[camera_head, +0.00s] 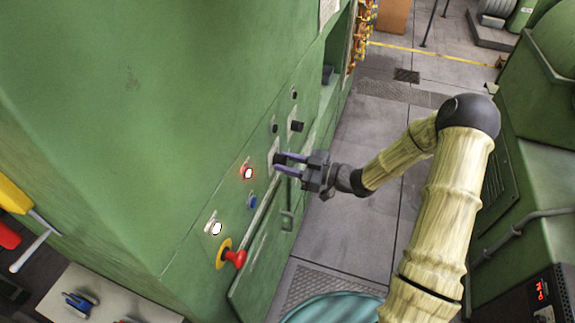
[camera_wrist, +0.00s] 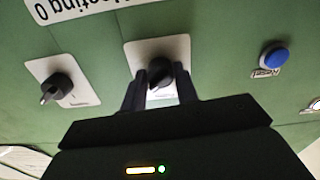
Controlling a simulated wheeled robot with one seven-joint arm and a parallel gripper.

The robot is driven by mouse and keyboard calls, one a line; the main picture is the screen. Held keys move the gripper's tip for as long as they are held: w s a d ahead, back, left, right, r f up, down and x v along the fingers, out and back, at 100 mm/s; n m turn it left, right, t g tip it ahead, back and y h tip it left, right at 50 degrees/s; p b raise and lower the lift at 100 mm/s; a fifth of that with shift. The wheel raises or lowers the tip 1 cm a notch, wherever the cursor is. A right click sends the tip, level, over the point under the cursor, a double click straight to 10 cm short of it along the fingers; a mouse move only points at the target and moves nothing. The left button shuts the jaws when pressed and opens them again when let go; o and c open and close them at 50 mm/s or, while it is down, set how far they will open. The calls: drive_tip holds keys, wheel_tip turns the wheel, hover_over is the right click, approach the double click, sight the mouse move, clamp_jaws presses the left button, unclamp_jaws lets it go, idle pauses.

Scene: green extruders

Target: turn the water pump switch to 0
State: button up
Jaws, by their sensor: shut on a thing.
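The switch that my gripper holds is a black rotary knob on a white plate; it shows between the fingers in the wrist view (camera_wrist: 160,72). Its plate (camera_wrist: 178,48) also shows in the head view (camera_head: 272,156). My gripper (camera_head: 279,164) reaches the green panel from the right, with its two fingers shut on the knob; the fingers also show in the wrist view (camera_wrist: 160,90). The label on the plate is mostly hidden, so I cannot read the switch's name or position. A second black knob (camera_wrist: 57,88) on a white plate sits to the left in the wrist view.
Green machinery (camera_head: 530,180) stands at right. Grey floor (camera_head: 370,135) lies open between.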

drive_tip(key=n+b, duration=0.2)
drive_tip(key=b, duration=0.1)
drive_tip(key=n+b, duration=0.1)
drive_tip(key=b, duration=0.1)
drive_tip(key=shift+f+n+b, duration=0.35)
drive_tip(key=shift+n+b, duration=0.05)
drive_tip(key=n+b, duration=0.3)
drive_tip(key=b, duration=0.2)
drive_tip(key=shift+w+n+b, duration=0.1)
drive_tip(key=shift+n+b, duration=0.2)
drive_tip(key=n+b, duration=0.2)
drive_tip(key=b, duration=0.1)
drive_tip(key=shift+r, duration=0.1)
drive_tip(key=shift+r+n+b, duration=0.2)
drive_tip(key=shift+n+b, duration=0.6)
drive_tip(key=shift+b, duration=0.25)
drive_tip(key=o, duration=1)
drive_tip(key=shift+c, duration=0.2)
drive_tip(key=shift+r, duration=0.1)
